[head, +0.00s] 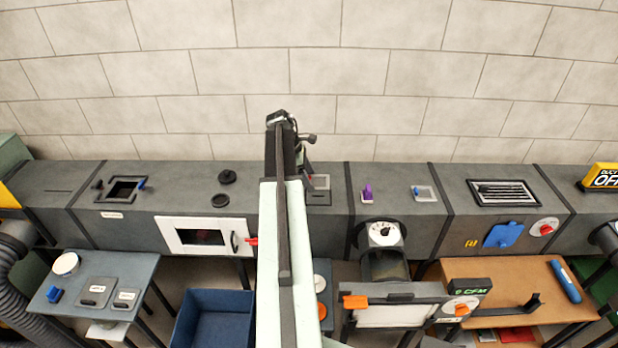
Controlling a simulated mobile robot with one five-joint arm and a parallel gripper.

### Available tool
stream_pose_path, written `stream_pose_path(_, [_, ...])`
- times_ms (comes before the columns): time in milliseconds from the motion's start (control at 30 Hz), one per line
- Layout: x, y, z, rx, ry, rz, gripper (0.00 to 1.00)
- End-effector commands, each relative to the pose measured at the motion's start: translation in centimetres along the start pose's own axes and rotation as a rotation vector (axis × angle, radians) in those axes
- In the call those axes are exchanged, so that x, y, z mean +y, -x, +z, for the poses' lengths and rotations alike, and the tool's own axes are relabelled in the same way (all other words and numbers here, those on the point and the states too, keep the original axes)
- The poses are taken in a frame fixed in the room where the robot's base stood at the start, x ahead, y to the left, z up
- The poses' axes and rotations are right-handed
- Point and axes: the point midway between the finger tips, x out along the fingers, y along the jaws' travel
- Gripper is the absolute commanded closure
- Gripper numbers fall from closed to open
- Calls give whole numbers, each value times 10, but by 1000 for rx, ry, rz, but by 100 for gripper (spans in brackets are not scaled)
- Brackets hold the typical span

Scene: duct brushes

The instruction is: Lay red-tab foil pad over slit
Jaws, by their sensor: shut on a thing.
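My gripper (304,163) is over the duct top near the middle of the head view, partly hidden by my own arm. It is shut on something. A small grey square pad (320,182) shows just right of its tip, and its left side is hidden. A thin dark slit-like line (58,190) shows on the duct top at far left.
A similar grey pad (427,193) with a blue tab lies right of a purple knob (367,193). The duct (240,178) also bears a square opening, black caps and a grille (503,193). A white-framed door (204,236), a blue bin (213,335) and side tables stand in front.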

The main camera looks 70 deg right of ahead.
Motion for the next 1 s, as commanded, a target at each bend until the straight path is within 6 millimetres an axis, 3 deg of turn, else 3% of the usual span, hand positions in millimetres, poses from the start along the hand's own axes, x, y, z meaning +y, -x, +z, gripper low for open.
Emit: stream_pose_path(1000, [0,-52,-21,0,-1,0,79])
